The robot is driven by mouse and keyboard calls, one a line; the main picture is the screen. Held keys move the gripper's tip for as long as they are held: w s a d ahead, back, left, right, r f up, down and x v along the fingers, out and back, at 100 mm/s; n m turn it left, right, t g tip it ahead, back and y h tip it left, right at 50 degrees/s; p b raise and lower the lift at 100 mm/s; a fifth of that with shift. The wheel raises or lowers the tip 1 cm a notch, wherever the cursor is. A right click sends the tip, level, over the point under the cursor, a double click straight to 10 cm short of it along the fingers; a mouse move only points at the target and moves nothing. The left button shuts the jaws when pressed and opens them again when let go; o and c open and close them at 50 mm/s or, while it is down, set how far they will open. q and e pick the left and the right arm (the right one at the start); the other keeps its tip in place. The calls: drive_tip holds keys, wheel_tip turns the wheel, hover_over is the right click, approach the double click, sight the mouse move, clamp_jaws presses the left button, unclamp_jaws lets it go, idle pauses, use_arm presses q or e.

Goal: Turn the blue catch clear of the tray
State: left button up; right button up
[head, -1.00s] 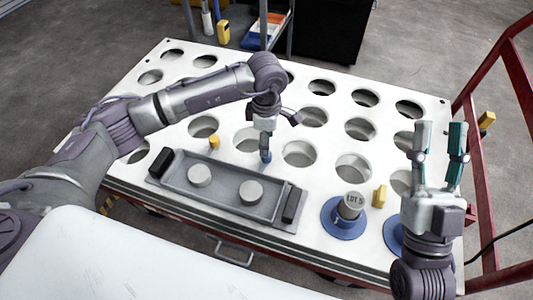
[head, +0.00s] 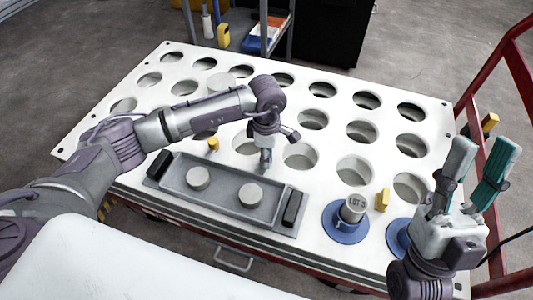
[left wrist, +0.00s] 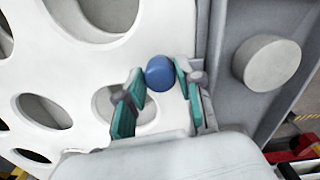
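The blue catch (left wrist: 160,73) shows in the left wrist view as a rounded blue end between my left fingertips. My left gripper (head: 265,163) points down at the far edge of the grey tray (head: 175,185) and hides most of the catch in the head view. In the left wrist view the fingers (left wrist: 160,90) stand apart on either side of the catch; firm contact is not clear. How the catch lies against the tray is hidden. My right gripper (head: 476,175) is open and empty, raised at the right.
The tray holds two pale round pieces (head: 198,178) (head: 250,195) and has black end grips. A yellow peg (head: 213,144) stands by its far edge. A "LOT 5" cylinder (head: 353,208) on a blue disc and a yellow block (head: 382,200) stand right. The white table (head: 325,145) has several holes.

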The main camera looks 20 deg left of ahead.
use_arm(q)
clamp_jaws()
